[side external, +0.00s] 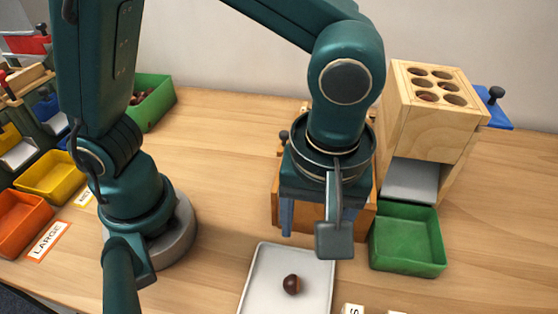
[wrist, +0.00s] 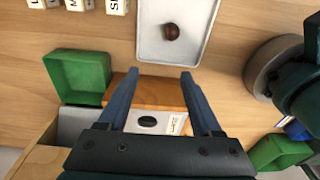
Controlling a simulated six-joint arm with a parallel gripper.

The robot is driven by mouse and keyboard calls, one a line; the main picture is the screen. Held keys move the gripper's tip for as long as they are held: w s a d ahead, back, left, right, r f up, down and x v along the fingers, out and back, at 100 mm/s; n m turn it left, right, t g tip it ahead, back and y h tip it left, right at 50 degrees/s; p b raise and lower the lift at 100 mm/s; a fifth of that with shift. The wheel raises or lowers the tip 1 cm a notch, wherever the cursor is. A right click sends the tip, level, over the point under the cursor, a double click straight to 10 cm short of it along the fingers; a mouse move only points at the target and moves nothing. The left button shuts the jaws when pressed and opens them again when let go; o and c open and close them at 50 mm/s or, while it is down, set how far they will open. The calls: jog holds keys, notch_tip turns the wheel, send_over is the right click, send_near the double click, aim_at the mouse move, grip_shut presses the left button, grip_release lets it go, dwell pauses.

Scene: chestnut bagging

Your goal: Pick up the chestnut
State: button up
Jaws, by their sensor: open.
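A single dark brown chestnut (side external: 291,284) lies on a white tray (side external: 318,301) at the front of the table. In the wrist view the chestnut (wrist: 171,31) is near the top, on the tray (wrist: 149,42), ahead of my fingertips. My gripper (side external: 315,232) hangs above and behind the tray in the side view, apart from the chestnut. In the wrist view the two blue fingers of my gripper (wrist: 160,74) are spread with nothing held between them. The far finger is partly hidden in the side view.
A green bin (side external: 408,262) stands right of the tray, by a wooden block with round holes (side external: 440,130). A wooden box (side external: 361,222) stands behind my gripper. Letter blocks (wrist: 85,5) lie near the tray. Orange (side external: 22,222) and yellow (side external: 52,177) bins are at left.

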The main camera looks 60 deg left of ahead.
aim_at(293, 282)
jog(key=shift+m+g+y, duration=0.4)
jog(key=shift+m+y, duration=0.1)
jog(key=shift+m, duration=0.4)
jog(key=s+d+f, duration=0.1)
jog(key=f, duration=0.1)
jog(key=s+d+f, duration=0.1)
jog(key=s, duration=0.1)
jog(key=shift+s+d+f, duration=0.1)
jog(key=shift+s+f, duration=0.05)
jog(key=shift+f, duration=0.2)
jog(key=shift+s+a+f, duration=0.1)
jog(key=shift+a+f, duration=0.1)
jog(key=shift+f, duration=1.05)
jog(key=shift+a+f, duration=0.2)
jog(key=shift+f, duration=1)
jog(key=c, duration=1)
